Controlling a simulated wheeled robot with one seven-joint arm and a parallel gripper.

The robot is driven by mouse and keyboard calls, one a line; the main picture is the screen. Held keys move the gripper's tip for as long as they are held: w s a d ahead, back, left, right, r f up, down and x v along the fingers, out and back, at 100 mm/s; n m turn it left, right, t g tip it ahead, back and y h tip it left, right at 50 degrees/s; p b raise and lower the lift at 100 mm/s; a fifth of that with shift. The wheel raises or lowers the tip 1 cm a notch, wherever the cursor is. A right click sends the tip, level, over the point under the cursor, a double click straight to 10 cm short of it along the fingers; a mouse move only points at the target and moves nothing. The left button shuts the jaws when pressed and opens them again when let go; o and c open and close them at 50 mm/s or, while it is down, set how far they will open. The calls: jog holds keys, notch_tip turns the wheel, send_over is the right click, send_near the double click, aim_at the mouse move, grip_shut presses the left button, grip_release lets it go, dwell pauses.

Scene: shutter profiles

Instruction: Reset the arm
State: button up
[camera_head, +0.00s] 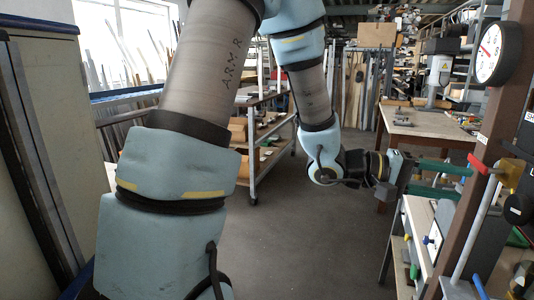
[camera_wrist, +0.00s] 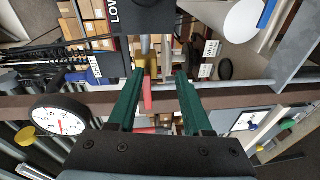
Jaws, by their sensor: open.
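My arm reaches forward and right across the head view, and my gripper (camera_head: 464,181) is at the right beside a brown upright post (camera_head: 484,140). Its two green fingers point right, toward the post. In the wrist view my gripper (camera_wrist: 160,76) is open, with no object clamped between the fingers. A red lever (camera_wrist: 147,95) on a brass valve (camera_wrist: 148,66) shows in the gap between the fingers; I cannot tell how far beyond them it is. In the head view the red lever (camera_head: 478,163) is close to the upper fingertip, and the brass valve (camera_head: 509,174) is right of it.
A round dial gauge (camera_head: 498,52) is on the post above my gripper. A workbench (camera_head: 425,122) stands behind, and a shelf cart (camera_head: 262,150) is at the middle. A beige cabinet (camera_head: 55,110) is close at the left. The grey floor (camera_head: 300,240) is clear in the middle.

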jog(key=w+a+f+n+t+y, duration=0.1)
jog(key=w+a+f+t+y, duration=0.25)
jog(key=w+a+t, duration=0.35)
jog(key=w+a+f+n+t+y, duration=0.1)
jog(key=w+a+f+t+y, duration=0.3)
jog(key=w, duration=0.5)
jog(key=w+a+f+y+b, duration=0.1)
jog(key=w+a+f+y, duration=0.1)
jog(key=a, duration=0.4)
jog(key=w+a+f+y, duration=0.1)
jog(key=w+a+y, duration=0.1)
jog(key=a, duration=0.5)
jog(key=s+a+f+g+y, duration=0.2)
jog(key=s+a, duration=0.4)
jog(key=a, duration=0.2)
jog(key=s+a+f+g+y, duration=0.2)
jog(key=s+a+g+y, duration=0.1)
jog(key=s+a, duration=0.3)
jog(key=shift+a+n+g+b, duration=0.3)
jog(key=shift+a+b, duration=0.1)
jog(key=shift+a, duration=0.6)
